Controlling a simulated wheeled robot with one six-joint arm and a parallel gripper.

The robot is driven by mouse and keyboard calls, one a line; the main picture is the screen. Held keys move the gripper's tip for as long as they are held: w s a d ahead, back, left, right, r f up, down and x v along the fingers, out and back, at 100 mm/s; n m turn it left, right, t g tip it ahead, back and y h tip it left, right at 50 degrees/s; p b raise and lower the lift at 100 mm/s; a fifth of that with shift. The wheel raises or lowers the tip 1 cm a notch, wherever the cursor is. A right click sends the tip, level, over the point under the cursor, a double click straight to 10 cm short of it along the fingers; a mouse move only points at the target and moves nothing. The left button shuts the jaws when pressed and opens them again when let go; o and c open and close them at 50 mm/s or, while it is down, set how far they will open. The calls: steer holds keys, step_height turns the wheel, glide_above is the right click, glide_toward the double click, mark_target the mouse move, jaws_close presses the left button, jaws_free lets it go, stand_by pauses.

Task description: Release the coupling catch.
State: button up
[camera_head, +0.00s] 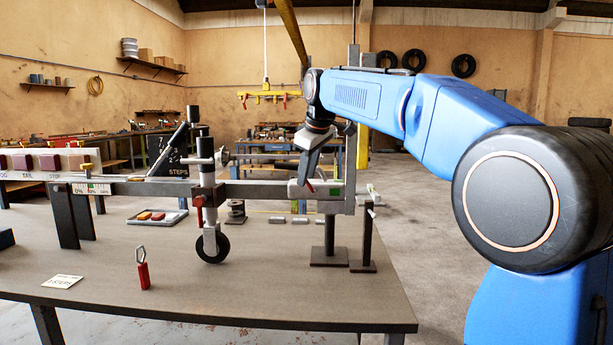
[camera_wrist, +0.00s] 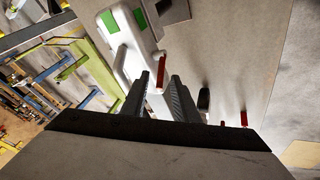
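The coupling (camera_head: 322,190) is a pale grey housing at the right end of the drawbar (camera_head: 255,189). In the wrist view the coupling (camera_wrist: 128,45) shows two green patches on top. A small red lever, which looks like the catch (camera_wrist: 161,72), sticks up from it; its red tip also shows in the head view (camera_head: 310,187). My gripper (camera_head: 308,178) points down just above the coupling. In the wrist view my gripper (camera_wrist: 160,82) has its two dark fingers apart, one on each side of the red lever. I cannot tell whether either finger touches it.
A jockey wheel (camera_head: 212,244) stands left of the coupling, with a red clamp handle. A stand (camera_head: 329,240) and a thin post (camera_head: 367,240) flank the coupling's right end. A red-handled pin (camera_head: 143,272) stands on the bench (camera_head: 280,290), whose front is mostly clear.

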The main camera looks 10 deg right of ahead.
steer(key=shift+w+f, duration=0.15)
steer(key=shift+f, duration=0.2)
jaws_close()
steer(key=shift+s+d+r+m+t+y, duration=0.1)
steer(key=shift+d+m+t+y, duration=0.15)
steer(key=shift+y, duration=0.3)
steer(key=shift+s+d+r+m+t+y, duration=0.15)
steer(key=shift+d+y, duration=0.2)
steer(key=shift+y, duration=0.2)
steer(key=shift+f, duration=0.1)
jaws_free()
